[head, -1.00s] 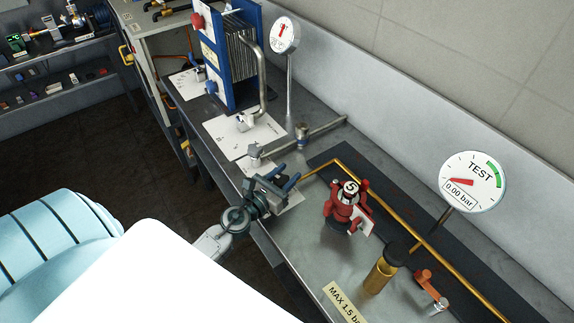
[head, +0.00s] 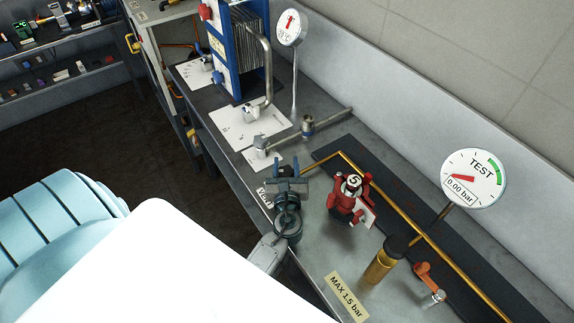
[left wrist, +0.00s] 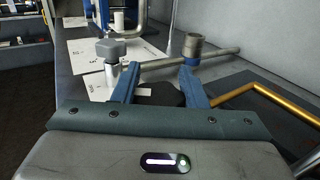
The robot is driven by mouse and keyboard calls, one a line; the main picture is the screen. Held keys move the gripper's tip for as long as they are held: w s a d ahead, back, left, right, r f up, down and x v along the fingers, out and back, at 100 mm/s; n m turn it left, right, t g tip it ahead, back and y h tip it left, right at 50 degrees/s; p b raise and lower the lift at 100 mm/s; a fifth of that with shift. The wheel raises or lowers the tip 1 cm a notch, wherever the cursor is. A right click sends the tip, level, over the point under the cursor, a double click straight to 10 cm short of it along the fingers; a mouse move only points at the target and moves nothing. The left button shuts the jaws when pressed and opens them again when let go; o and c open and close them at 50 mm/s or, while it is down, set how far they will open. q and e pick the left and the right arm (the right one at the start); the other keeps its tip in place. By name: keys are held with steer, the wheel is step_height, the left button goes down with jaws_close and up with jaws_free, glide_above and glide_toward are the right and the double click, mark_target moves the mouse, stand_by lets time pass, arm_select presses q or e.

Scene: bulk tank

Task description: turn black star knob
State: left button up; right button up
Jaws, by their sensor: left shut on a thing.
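My left gripper (head: 288,172) is over the near edge of the bench, beside a small label plate. In the left wrist view its two blue fingers (left wrist: 161,84) stand on either side of a dark, low black part, which I take to be the black star knob (left wrist: 160,97). The gripper is shut on it. Its star shape cannot be made out, as the gripper's front edge hides its lower part. In the head view the gripper covers the knob. My right gripper is in neither view.
A red valve marked 5 (head: 347,200) stands just right of the gripper. A brass cylinder with a black cap (head: 383,262) and an orange lever (head: 427,276) are nearer. A grey hex knob (left wrist: 111,48) and steel pipe (left wrist: 160,63) lie beyond. The gauge (head: 474,178) reads 0.00 bar.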

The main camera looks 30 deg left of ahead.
arm_select(q)
steer(key=shift+r, duration=0.1)
stand_by(0.5)
steer(key=o, duration=1)
